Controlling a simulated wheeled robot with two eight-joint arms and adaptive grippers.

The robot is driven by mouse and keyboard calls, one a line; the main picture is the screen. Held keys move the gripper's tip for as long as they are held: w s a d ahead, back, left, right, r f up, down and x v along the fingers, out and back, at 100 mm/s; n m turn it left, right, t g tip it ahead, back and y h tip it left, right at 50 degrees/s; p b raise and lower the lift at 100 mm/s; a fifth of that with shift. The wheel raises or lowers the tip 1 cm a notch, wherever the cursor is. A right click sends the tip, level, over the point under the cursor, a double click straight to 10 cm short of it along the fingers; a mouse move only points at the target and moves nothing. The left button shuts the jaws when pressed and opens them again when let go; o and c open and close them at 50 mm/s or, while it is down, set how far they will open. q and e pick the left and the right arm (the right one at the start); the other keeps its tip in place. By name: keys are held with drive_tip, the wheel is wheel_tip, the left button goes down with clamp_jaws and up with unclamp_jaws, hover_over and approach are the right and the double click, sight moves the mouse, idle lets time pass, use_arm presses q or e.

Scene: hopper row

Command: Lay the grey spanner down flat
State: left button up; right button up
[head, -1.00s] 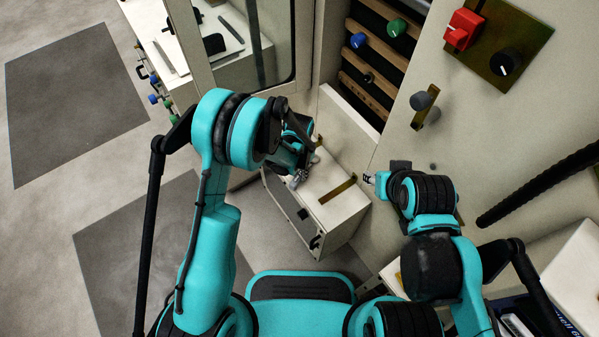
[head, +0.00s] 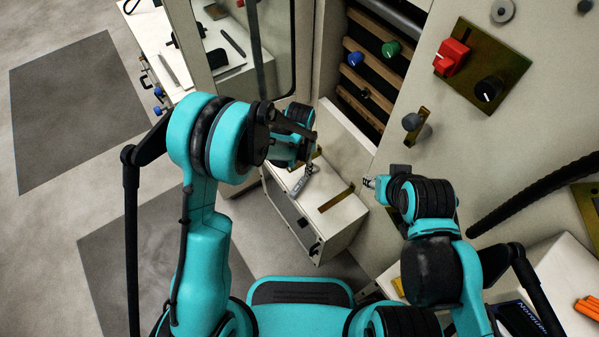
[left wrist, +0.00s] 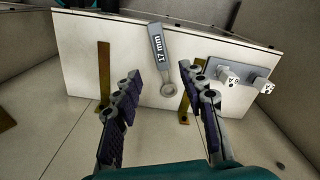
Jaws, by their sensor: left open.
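The grey spanner (left wrist: 156,55), marked 17 mm, shows in the left wrist view with its ring end towards my gripper. It appears to rest along the pale top of a box (left wrist: 75,60), its far end close to the box's edge. In the head view the spanner (head: 297,188) shows just below my left gripper (head: 310,168). My left gripper (left wrist: 160,103) is open, its fingers on either side of the ring end and apart from it. My right gripper (head: 370,182) is to the right of the box; its fingers are too small to judge.
Brass strips (left wrist: 103,75) lie on the box top. A grey plate (left wrist: 213,72) with white marked cubes is right of the spanner. A panel with a red switch (head: 451,57) and knobs rises at the right. Open floor (head: 60,180) lies left.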

use_arm(q)
drive_tip(key=s+a+r+n+t, duration=0.15)
drive_tip(key=a+r, duration=0.25)
drive_tip(key=r, duration=0.5)
drive_tip(key=s+a+r+n+t, duration=0.1)
drive_tip(key=s+a+r+t, duration=0.2)
drive_tip(key=r, duration=0.5)
drive_tip(key=s+a+r+n+t, duration=0.2)
drive_tip(key=s+a+r+n, duration=0.2)
drive_tip(key=s+a, duration=0.5)
drive_tip(key=shift+s+a+r+t+p, duration=0.2)
drive_tip(key=shift+s+r+t+p, duration=0.15)
drive_tip(key=shift+s+r, duration=0.9)
drive_tip(key=shift+s+f, duration=0.25)
drive_tip(key=shift+f, duration=0.05)
